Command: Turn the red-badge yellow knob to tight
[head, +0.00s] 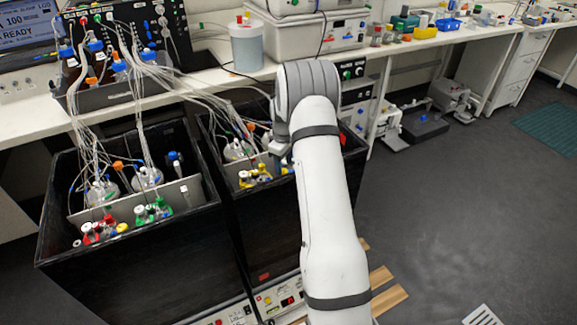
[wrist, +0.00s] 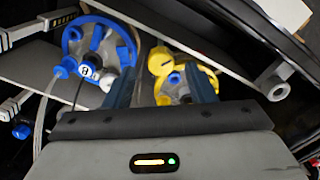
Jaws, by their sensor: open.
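In the wrist view a yellow knob (wrist: 160,61) with a dark mark stands on a yellow-ringed vessel top (wrist: 207,77). My gripper (wrist: 162,88) is open, with its two dark blue fingers spread to either side of the view of the yellow knob. No contact with the knob shows. I cannot make out a red badge on the knob. In the head view yellow fittings (head: 256,176) show in the right black box, and my gripper (head: 280,146) hangs above its right part, mostly hidden by my arm.
A blue-ringed vessel top (wrist: 97,50) with a white-capped fitting is left of the yellow one. Grey plates and the box wall (wrist: 235,25) are close by. The left black box (head: 120,265) holds red and green fittings. Loose tubes (head: 225,112) run up to the bench.

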